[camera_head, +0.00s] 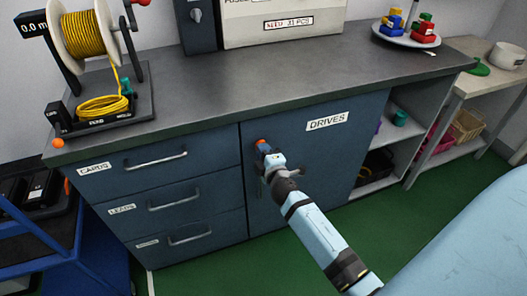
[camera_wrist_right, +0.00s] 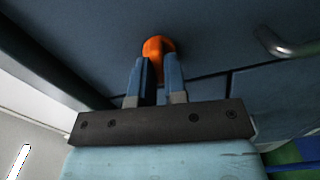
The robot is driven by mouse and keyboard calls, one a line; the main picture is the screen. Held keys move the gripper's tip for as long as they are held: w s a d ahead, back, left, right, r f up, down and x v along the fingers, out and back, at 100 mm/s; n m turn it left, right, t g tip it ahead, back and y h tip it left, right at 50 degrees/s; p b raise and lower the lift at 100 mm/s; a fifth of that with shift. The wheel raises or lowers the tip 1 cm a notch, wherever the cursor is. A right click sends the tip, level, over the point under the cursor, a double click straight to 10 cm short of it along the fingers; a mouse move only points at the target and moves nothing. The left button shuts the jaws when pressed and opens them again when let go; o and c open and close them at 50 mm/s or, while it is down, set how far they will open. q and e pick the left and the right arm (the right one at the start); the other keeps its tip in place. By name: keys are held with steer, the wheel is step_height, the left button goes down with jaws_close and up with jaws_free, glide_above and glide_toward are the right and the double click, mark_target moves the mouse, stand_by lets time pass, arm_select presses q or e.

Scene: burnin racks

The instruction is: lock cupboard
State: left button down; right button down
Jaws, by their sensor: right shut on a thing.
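The cupboard (camera_head: 320,155) is the blue door labelled DRIVES under the dark worktop, and it looks closed. A small orange piece (camera_head: 261,142), like a key or knob, sits at the door's upper left corner. It also shows in the right wrist view (camera_wrist_right: 157,45), where its exact shape is partly hidden by the fingers. My right gripper (camera_head: 264,150) is at the door front, its two fingers (camera_wrist_right: 155,68) shut on the orange piece. My left gripper is not in view.
Drawers labelled CARDS (camera_head: 150,160) and others with metal handles are left of the door. Open shelves (camera_head: 395,150) are to its right. A yellow cable reel (camera_head: 85,35) and a plate of coloured pieces (camera_head: 405,38) stand on the worktop (camera_head: 250,85). Green floor lies in front.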

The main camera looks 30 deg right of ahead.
steer(key=shift+w+r+n, duration=0.1)
steer(key=shift+n, duration=0.8)
steer(key=c, duration=1.2)
jaws_free()
steer(key=shift+o, duration=0.2)
